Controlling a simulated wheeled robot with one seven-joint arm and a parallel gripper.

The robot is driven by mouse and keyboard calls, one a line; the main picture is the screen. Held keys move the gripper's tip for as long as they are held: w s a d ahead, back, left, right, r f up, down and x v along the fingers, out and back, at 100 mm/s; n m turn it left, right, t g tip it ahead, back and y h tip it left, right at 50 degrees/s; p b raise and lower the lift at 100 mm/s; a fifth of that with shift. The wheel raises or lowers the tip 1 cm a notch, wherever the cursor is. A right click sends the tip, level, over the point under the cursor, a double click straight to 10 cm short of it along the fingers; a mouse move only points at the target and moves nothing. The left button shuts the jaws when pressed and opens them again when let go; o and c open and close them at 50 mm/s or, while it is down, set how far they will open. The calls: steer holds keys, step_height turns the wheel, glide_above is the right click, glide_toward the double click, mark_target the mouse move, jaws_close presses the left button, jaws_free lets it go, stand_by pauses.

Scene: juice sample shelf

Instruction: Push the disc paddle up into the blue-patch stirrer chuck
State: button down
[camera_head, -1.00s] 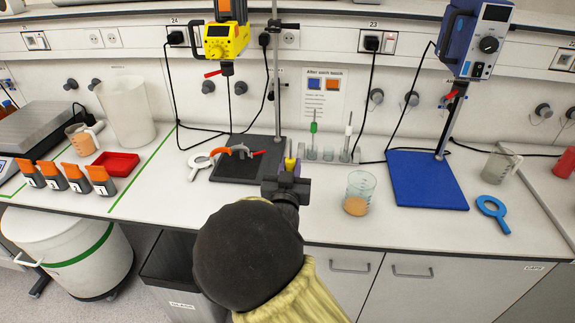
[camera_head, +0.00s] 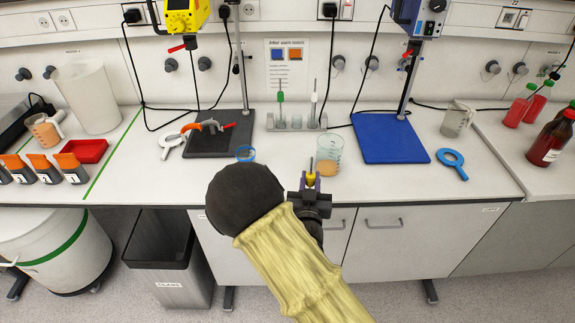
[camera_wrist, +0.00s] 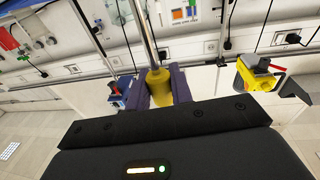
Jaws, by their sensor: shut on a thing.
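My gripper (camera_head: 311,185) is shut on the yellow collar (camera_head: 311,179) of a paddle, in front of the bench's front edge. The paddle's thin metal shaft (camera_head: 312,164) points up. The wrist view shows the yellow collar (camera_wrist: 158,90) between the purple finger pads, with the shaft (camera_wrist: 144,35) running upward. The disc end is hidden. The blue stirrer (camera_head: 419,17) is at the upper right of the head view, its top cut off. Its chuck area by the red lever (camera_head: 408,58) is small and unclear. The gripper is apart from it, to the lower left.
A blue base plate (camera_head: 388,140) lies under the blue stirrer. A beaker of orange liquid (camera_head: 329,155) stands just behind my gripper. A rack (camera_head: 297,124) holds green and white paddles. A blue ring tool (camera_head: 452,162) and a jug (camera_head: 457,119) are at right. The yellow stirrer (camera_head: 185,15) is at left.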

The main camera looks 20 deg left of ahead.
steer(key=d+f+m+h+b, duration=0.1)
steer(key=d+f, duration=0.9)
steer(key=d, duration=0.3)
steer(key=d+f+m+h+b, duration=0.1)
steer(key=d+f+h, duration=0.1)
steer(key=d+f, duration=0.8)
steer(key=d, duration=0.3)
steer(key=shift+d+f, duration=0.25)
steer(key=shift+d, duration=0.05)
